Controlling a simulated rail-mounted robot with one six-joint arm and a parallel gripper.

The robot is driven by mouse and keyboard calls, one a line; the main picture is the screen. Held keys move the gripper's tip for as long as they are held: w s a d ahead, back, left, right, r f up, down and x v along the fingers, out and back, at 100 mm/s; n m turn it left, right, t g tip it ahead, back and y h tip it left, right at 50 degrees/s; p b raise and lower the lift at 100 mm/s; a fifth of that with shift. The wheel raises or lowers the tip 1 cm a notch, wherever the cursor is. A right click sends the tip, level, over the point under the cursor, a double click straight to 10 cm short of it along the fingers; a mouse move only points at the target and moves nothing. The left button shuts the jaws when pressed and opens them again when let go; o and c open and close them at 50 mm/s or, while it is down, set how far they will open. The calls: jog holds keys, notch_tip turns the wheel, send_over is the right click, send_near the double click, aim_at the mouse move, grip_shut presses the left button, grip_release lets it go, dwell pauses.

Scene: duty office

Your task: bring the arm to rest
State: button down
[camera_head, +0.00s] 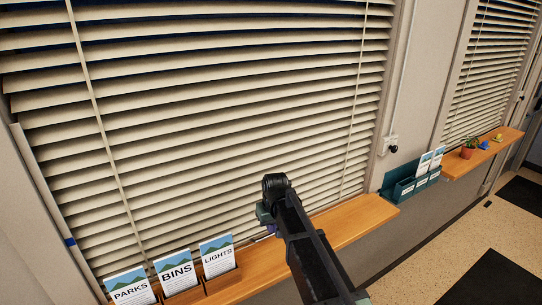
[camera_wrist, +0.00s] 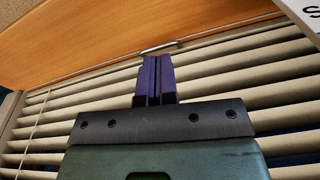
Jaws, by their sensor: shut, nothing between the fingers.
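My gripper (camera_wrist: 155,62) shows in the wrist view with its two purple fingers together and nothing between them. It is in front of the window blind (camera_wrist: 45,115), with the wooden sill (camera_wrist: 110,30) beyond the fingertips. In the head view my arm reaches up from the bottom over the sill (camera_head: 345,222), close to the blind (camera_head: 220,120). The gripper there is mostly hidden behind my arm; only a little purple shows beside it.
Card holders marked PARKS (camera_head: 130,288), BINS (camera_head: 176,270) and LIGHTS (camera_head: 217,256) stand on the sill left of my arm. A teal rack (camera_head: 408,184) and a potted plant (camera_head: 468,148) are to the right. A small grey rod (camera_wrist: 160,47) lies near the fingertips. Floor (camera_head: 440,240) is open at right.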

jog(key=s+d+f+m+b, duration=0.2)
jog(key=s+d+f+b, duration=0.4)
jog(key=s+d, duration=0.4)
jog(key=s+d+f+m+g+b, duration=0.1)
jog(key=s+d+f+m+b, duration=0.1)
jog(key=s+d+f+b, duration=0.4)
jog(key=s+d+f, duration=0.2)
jog(key=s+d, duration=0.2)
jog(key=s, duration=0.2)
jog(key=shift+s+f+m+h+b, duration=0.15)
jog(key=shift+s+m+h+b, duration=0.15)
jog(key=shift+m+h, duration=0.1)
jog(key=shift+a, duration=0.1)
